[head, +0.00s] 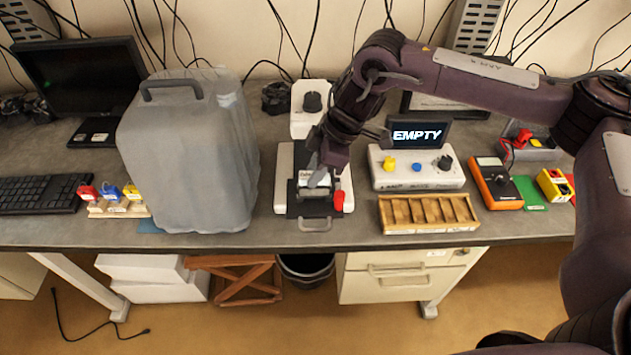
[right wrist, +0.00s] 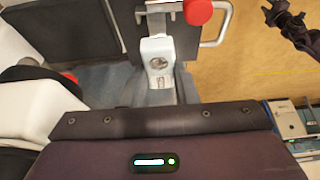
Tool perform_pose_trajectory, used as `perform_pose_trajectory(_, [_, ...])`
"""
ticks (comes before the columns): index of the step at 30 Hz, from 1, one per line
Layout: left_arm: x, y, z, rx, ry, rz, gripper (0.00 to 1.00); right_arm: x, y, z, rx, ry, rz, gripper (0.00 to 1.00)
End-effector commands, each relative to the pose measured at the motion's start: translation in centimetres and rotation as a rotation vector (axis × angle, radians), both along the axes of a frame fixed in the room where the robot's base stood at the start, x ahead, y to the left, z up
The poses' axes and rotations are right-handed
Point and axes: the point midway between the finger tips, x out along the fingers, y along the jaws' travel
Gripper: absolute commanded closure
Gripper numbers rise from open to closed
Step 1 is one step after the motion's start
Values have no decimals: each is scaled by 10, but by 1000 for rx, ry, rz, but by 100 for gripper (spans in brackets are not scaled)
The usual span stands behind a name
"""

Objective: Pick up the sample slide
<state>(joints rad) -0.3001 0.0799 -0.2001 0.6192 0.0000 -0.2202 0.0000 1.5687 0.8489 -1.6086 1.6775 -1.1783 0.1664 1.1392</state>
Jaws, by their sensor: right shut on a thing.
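My right gripper (head: 318,178) points down onto the black stage (head: 308,208) of a white device on the bench. It is shut on a small whitish-grey piece, which I take to be the sample slide. In the right wrist view a pale piece with a round dark mark (right wrist: 158,50) shows by the stage, near the red knob (right wrist: 198,10). The fingers and the stage hide much of the held piece. I cannot tell whether it still touches the stage. My left gripper is not in view.
To the right are a control box (head: 415,172) with an "EMPTY" screen (head: 418,133), a wooden slotted rack (head: 428,213) and an orange meter (head: 495,183). A metal handle (head: 316,226) sticks out at the front.

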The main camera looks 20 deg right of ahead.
Motion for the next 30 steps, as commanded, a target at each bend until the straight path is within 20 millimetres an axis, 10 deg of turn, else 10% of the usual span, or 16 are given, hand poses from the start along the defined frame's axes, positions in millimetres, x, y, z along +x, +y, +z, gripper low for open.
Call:
perform_pose_trajectory(15, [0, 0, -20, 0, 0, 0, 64, 1, 1, 135, -1, -7, 1, 96])
perform_pose_trajectory(30, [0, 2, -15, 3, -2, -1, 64, -2, 2, 157, -1, 5, 5, 96])
